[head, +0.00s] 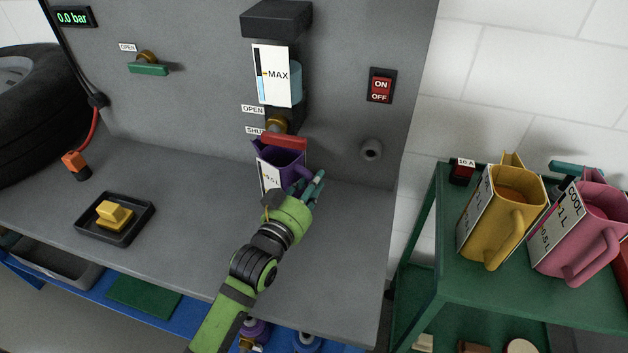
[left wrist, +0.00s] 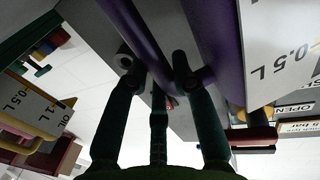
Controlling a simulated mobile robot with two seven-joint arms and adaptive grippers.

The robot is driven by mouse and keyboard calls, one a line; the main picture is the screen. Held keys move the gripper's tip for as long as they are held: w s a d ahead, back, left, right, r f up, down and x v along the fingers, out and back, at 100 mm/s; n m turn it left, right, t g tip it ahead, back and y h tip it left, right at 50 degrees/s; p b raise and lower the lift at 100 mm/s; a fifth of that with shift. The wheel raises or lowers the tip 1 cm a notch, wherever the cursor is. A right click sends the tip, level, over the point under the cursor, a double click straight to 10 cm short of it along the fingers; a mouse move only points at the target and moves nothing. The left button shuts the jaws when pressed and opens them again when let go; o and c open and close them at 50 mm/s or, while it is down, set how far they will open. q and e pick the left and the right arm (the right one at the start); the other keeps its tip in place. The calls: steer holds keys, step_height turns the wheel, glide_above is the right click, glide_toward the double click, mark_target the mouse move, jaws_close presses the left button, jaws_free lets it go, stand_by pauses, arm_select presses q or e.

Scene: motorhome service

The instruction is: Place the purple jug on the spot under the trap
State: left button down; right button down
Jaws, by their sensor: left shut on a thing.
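The purple jug (head: 284,158) is at the grey bench, just below the red valve lever (head: 285,141) of the trap, a bluish container (head: 296,82) with a MAX label. A white 0.5 L label covers one face of the jug. My left gripper (head: 312,184) is shut on the jug's handle, at the jug's front right. The left wrist view shows the purple jug (left wrist: 222,45) close up, with the fingers (left wrist: 160,82) around its handle. My gripper hides the jug's base, so I cannot tell whether it touches the bench. No spot shows under it. My right gripper is not in view.
A black tray (head: 88,232) with a yellow block (head: 114,214) lies on the bench at left. A yellow jug (head: 493,232) and a pink jug (head: 575,245) stand on a green cart (head: 450,283) at right. The bench's front right is clear.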

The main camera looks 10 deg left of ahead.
arm_select(q)
steer(key=shift+s+a+r, duration=0.1)
steer(key=shift+s+r, duration=0.05)
steer(key=shift+s, duration=0.4)
steer(key=c, duration=1)
jaws_free()
steer(key=shift+w+f, duration=0.25)
steer(key=shift+c, duration=0.2)
steer(key=b+v, duration=0.1)
steer(key=v, duration=1.1)
steer(key=shift+r+b, duration=0.3)
steer(key=shift+b, duration=0.1)
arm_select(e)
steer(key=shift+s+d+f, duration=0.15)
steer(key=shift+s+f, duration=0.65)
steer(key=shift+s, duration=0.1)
